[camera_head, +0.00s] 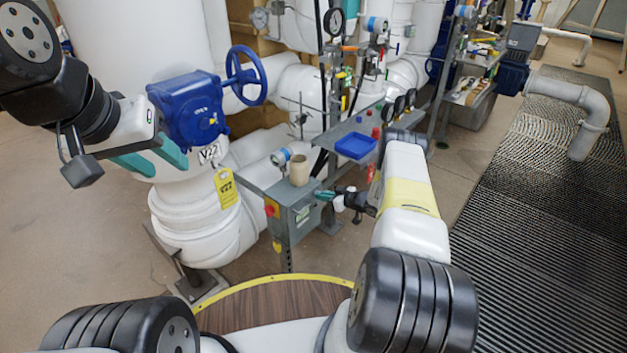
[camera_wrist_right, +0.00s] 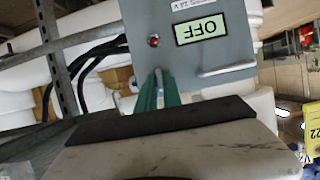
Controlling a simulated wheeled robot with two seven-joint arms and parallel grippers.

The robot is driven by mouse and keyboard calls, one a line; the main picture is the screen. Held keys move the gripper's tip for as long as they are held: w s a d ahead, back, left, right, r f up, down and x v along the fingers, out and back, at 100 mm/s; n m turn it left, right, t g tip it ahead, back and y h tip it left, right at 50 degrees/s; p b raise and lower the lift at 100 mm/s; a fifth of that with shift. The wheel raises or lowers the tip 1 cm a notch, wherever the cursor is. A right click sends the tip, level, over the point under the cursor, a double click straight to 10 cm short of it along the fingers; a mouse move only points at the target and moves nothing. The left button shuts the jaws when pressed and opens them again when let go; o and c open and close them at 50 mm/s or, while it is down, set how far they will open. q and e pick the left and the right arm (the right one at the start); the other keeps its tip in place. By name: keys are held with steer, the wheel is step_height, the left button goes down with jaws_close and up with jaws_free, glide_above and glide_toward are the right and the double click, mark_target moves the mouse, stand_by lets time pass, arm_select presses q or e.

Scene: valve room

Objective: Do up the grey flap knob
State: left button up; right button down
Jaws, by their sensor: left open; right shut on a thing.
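The grey box (camera_head: 303,222) stands on a post beside the big white pipe. In the right wrist view the box face (camera_wrist_right: 225,20) shows an upside-down OFF sign, a small red lamp and a silver handle bar. My right gripper (camera_head: 322,195) is at the box's right face. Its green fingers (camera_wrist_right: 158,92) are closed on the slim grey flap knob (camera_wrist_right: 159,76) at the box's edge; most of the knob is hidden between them. My left gripper (camera_head: 158,157) is open and empty, in front of the white pipe near the blue valve box.
A blue valve actuator (camera_head: 190,108) with a handwheel and a yellow tag (camera_head: 225,188) are left of the box. Dark grating (camera_head: 535,200) lies at right, with open floor between.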

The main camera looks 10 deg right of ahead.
steer(key=c, duration=1.5)
jaws_free()
steer(key=v, duration=0.7)
steer(key=shift+s+d, duration=0.25)
steer(key=shift+r, duration=0.15)
